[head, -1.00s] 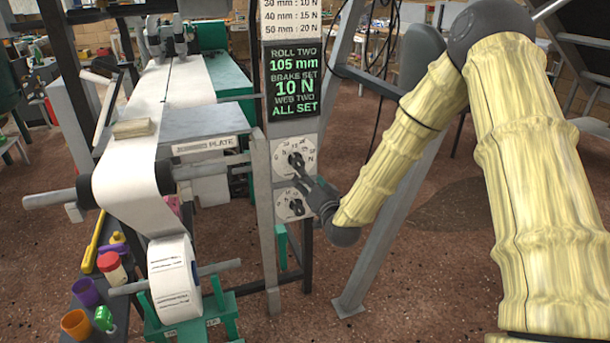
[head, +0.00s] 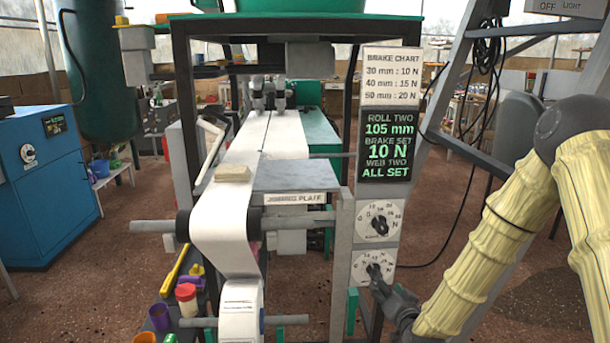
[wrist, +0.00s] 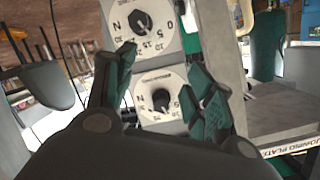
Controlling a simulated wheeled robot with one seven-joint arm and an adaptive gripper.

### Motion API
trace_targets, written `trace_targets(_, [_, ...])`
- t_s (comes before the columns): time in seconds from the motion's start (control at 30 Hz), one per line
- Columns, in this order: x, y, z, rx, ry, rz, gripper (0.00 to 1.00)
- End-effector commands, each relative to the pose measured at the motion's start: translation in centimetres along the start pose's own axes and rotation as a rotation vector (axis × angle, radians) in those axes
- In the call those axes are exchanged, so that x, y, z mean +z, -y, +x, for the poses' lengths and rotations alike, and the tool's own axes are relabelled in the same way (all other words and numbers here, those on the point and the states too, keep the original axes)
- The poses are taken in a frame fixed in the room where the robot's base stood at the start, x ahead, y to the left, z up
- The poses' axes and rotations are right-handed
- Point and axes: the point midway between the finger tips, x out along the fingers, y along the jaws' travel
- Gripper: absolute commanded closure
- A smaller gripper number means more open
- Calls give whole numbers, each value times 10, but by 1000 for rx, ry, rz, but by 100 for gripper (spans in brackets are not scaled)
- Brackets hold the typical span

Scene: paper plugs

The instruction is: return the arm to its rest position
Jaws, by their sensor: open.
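My gripper (head: 380,284) is in front of the lower brake dial (head: 362,261) on the grey post, with its fingers apart and nothing held. In the wrist view, my gripper's green-padded fingers (wrist: 162,82) stand on either side of the lower dial's black knob (wrist: 160,100). I cannot tell how far the fingertips are from the dial face. The upper dial (head: 393,211), with its own black knob (head: 379,225), is just above and clear of my gripper. My arm comes in from the right, bent at the elbow, in a pale yellow sleeve.
A screen (head: 388,145) above the dials reads 105 mm, 10 N, ALL SET. Left of the post are the joining plate (head: 297,178), a white web (head: 222,215) and a paper roll (head: 240,312). A slanted grey frame leg (head: 455,105) and hanging cables stand right of the post.

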Motion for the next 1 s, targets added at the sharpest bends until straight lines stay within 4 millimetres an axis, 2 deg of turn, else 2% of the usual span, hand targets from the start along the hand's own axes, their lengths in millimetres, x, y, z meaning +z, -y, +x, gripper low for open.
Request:
trace_targets(0.03, [30, -10, -9, 27, 65, -21, 46])
trace_targets(0.2, [116, -41, -48, 110, 272, -85, 46])
trace_targets(0.37, [189, -70, -98, 183, 469, -146, 46])
trace_targets(0.5, [246, -93, -150, 243, 644, -197, 46])
trace_targets(0.7, [311, -123, -238, 322, 896, -268, 46])
trace_targets(0.83, [337, -136, -289, 362, 1030, -303, 46])
trace_targets(1.0, [358, -148, -343, 401, 1167, -338, 46])
